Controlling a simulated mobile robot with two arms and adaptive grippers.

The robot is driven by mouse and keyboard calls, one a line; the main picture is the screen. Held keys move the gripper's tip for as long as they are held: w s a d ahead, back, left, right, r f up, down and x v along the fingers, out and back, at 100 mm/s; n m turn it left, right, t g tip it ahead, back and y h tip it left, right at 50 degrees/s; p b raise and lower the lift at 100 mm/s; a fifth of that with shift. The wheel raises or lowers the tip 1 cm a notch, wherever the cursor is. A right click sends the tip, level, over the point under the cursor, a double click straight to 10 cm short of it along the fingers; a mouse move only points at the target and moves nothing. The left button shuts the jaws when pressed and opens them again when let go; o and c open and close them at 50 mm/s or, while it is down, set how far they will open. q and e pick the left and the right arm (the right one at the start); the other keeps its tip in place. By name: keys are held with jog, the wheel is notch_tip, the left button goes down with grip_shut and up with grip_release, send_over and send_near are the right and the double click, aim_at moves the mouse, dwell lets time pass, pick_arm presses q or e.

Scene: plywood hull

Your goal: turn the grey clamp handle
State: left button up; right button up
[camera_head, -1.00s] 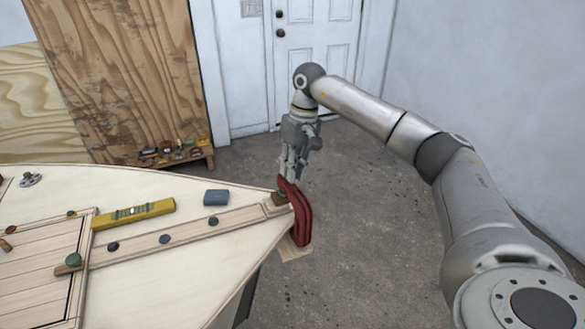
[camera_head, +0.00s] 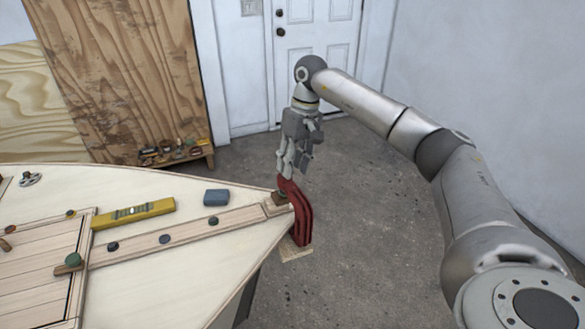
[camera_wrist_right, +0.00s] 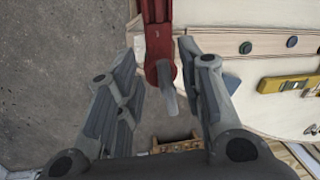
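A red clamp (camera_head: 301,218) sits at the pointed tip of the pale plywood hull (camera_head: 215,262). In the right wrist view the clamp's red body (camera_wrist_right: 156,38) comes down from the top edge. Its grey handle (camera_wrist_right: 167,88) is a short bar that points towards the camera, between my gripper's fingers. My right gripper (camera_head: 293,172) is just above the clamp, pointing down. In the right wrist view its fingers (camera_wrist_right: 157,55) are spread, one on each side of the handle, with gaps showing. My left gripper is not in view.
On the hull lie a yellow level (camera_head: 134,213), a blue-grey block (camera_head: 216,197) and several dark knobs along a wooden strip (camera_head: 190,230). A low wooden shelf (camera_head: 178,158) with small items stands by the plywood panel. The floor right of the clamp is clear.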

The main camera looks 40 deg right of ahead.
notch_tip(320, 180, up, 10)
jog(key=d, duration=0.2)
jog(key=shift+r, duration=0.1)
jog(key=shift+c, duration=0.2)
